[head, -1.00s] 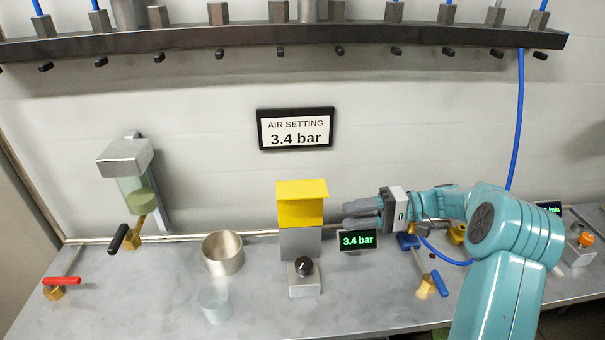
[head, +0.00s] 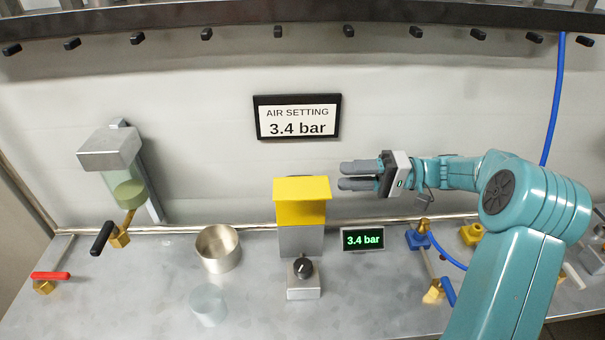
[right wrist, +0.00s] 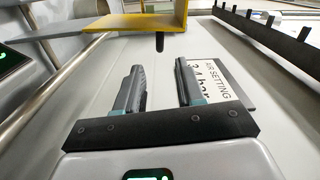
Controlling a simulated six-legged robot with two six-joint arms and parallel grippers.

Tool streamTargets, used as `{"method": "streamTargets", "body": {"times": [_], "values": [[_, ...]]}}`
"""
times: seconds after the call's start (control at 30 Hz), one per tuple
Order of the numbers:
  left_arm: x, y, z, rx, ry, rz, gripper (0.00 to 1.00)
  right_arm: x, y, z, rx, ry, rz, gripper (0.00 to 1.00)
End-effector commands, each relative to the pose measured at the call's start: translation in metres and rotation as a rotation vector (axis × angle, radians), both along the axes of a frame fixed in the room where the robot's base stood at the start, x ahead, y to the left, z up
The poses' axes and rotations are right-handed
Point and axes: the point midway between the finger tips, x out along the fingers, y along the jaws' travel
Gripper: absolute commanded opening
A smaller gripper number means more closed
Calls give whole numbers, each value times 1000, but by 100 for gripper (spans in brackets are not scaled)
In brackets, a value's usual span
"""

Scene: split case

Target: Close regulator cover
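The yellow regulator cover (head: 301,208) stands upright above the grey regulator body (head: 301,240), with a flat top lip jutting out. A black knob (head: 302,267) sits on a small grey block in front and is uncovered. My right gripper (head: 340,176) is open and empty, just right of the cover and about level with its top edge, fingers pointing left. In the right wrist view the two fingers (right wrist: 160,72) are apart, and the yellow cover (right wrist: 140,22) lies ahead of them, not touching. My left gripper is not in view.
A display (head: 363,240) reading 3.4 bar stands right of the regulator. A metal cup (head: 218,249) and a clear glass (head: 208,305) stand to its left. A wall sign (head: 297,120) reads AIR SETTING 3.4 bar. Blue and brass fittings (head: 418,239) sit below my right arm.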

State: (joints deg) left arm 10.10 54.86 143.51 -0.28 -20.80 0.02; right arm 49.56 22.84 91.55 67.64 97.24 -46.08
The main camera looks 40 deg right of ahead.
Motion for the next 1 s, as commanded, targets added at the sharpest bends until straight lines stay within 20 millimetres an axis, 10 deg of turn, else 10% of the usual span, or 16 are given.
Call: {"method": "streamTargets", "body": {"times": [0.4,0.87,1.0], "values": [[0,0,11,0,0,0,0,47,74,1,0,1,3,38],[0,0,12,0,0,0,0,57,86,0,-1,1,0,38],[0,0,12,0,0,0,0,57,85,-1,-1,1,0,0]]}}
